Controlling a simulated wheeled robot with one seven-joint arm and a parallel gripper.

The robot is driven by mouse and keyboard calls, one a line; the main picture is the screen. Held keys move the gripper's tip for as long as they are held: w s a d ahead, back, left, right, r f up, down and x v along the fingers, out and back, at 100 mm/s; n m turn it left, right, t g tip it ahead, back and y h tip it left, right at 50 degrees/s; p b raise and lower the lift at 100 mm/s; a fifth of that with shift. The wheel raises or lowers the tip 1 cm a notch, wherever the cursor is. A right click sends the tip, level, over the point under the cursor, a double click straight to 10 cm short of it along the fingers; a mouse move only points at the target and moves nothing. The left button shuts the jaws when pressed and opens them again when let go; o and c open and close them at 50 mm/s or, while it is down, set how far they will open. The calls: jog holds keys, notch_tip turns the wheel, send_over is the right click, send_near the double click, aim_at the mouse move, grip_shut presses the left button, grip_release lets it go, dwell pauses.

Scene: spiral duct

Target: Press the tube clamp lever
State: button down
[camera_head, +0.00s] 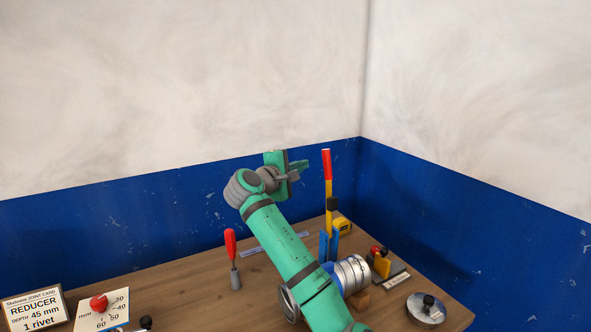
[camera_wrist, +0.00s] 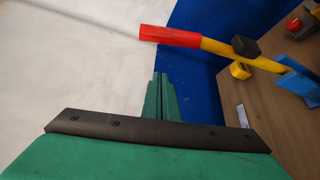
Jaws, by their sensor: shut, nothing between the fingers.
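A tall lever with a red grip and yellow shaft (camera_head: 327,172) stands upright from a blue bracket (camera_head: 329,246) beside a ribbed silver duct piece (camera_head: 352,273). I take it as the tube clamp lever. A black block sits partway down its shaft. The lever (camera_wrist: 212,45) also crosses the top of the wrist view, its red end to the left. My green gripper (camera_head: 303,166) is shut and empty, left of the lever's red grip in the head view and apart from it. In the wrist view its fingertips (camera_wrist: 161,78) lie below the red grip. My arm hides part of the duct.
A red-handled tool (camera_head: 231,258) stands left on the wooden bench. A yellow tape measure (camera_head: 343,226) lies behind the lever. Cards and a red knob (camera_head: 98,302) sit front left. Walls enclose the back.

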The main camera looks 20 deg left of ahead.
jog(key=d, duration=0.1)
jog(key=w+d, duration=0.1)
jog(key=d, duration=0.2)
jog(key=shift+w+r, duration=0.25)
jog(key=shift+w, duration=0.15)
jog(key=shift+d, duration=0.1)
dwell(0.4)
